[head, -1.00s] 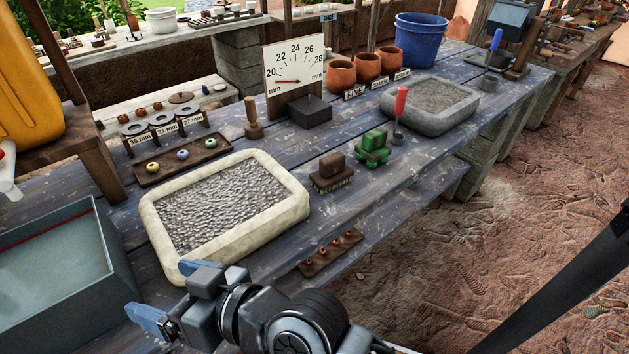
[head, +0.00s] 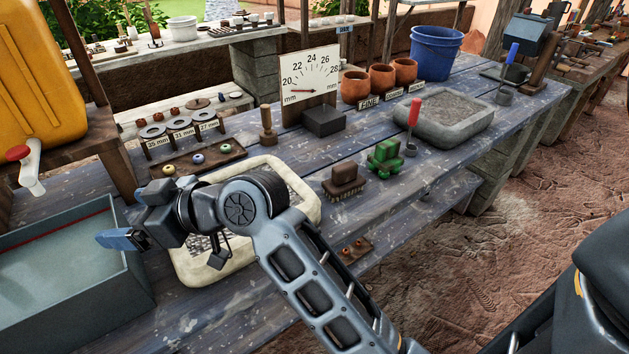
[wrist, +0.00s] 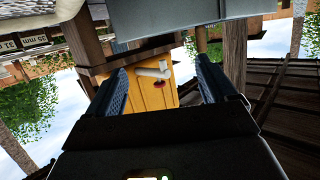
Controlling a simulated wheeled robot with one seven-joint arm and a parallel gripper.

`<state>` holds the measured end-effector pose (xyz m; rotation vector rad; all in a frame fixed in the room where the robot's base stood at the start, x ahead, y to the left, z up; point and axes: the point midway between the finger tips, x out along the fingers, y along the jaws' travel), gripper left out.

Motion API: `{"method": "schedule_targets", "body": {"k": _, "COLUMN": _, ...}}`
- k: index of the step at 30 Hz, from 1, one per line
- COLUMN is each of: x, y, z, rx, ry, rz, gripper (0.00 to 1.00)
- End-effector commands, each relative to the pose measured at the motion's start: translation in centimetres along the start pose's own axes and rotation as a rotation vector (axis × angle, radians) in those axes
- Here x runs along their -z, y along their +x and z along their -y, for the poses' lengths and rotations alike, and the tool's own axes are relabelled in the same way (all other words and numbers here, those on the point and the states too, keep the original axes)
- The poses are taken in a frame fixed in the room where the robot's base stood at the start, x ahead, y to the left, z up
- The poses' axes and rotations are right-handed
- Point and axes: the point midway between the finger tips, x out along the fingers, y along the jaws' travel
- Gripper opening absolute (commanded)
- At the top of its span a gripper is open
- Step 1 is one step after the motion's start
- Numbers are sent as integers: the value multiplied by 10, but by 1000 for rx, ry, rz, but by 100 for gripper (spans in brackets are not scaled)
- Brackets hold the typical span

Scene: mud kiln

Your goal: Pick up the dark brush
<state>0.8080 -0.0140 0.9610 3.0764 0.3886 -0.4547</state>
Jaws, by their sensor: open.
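The dark brush (head: 344,180), a brown block with bristles underneath, stands on the blue-grey table in the head view. It is just left of a green toy-like object (head: 385,158) and right of the pale stone basin (head: 305,190). My gripper (head: 130,218) is open and empty, up at the left over the table by the grey bin, well away from the brush. In the wrist view my gripper (wrist: 162,82) shows both blue fingers spread apart, with the yellow container behind them. The brush is not in the wrist view.
My arm crosses over the stone basin and hides much of it. A grey bin (head: 135,275) stands at left, below a yellow container (head: 45,90) with a white tap. A small peg strip (head: 355,250), a red-handled tool (head: 413,120) and a dial board (head: 310,75) stand near the brush.

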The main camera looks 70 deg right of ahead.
Motion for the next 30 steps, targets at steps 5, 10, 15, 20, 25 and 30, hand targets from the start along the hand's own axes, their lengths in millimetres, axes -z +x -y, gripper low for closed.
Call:
{"method": "schedule_targets", "body": {"k": 5, "x": 11, "y": -3, "z": -54, "rx": 62, "ry": -205, "rz": 125, "gripper": 85}}
{"method": "schedule_targets", "body": {"k": 10, "x": -2, "y": -25, "z": -106, "rx": 124, "ry": -385, "rz": 310, "gripper": 85}}
{"method": "schedule_targets", "body": {"k": 15, "x": -30, "y": -72, "z": -164, "rx": 190, "ry": -533, "rz": 556, "gripper": 85}}
{"method": "schedule_targets", "body": {"k": 20, "x": -64, "y": -142, "z": -218, "rx": 264, "ry": -614, "rz": 827, "gripper": 85}}
{"method": "schedule_targets", "body": {"k": 25, "x": -93, "y": -222, "z": -260, "rx": 349, "ry": -628, "rz": 1083, "gripper": 85}}
{"method": "schedule_targets", "body": {"k": 30, "x": -106, "y": -269, "z": -276, "rx": 406, "ry": -612, "rz": 1216, "gripper": 85}}
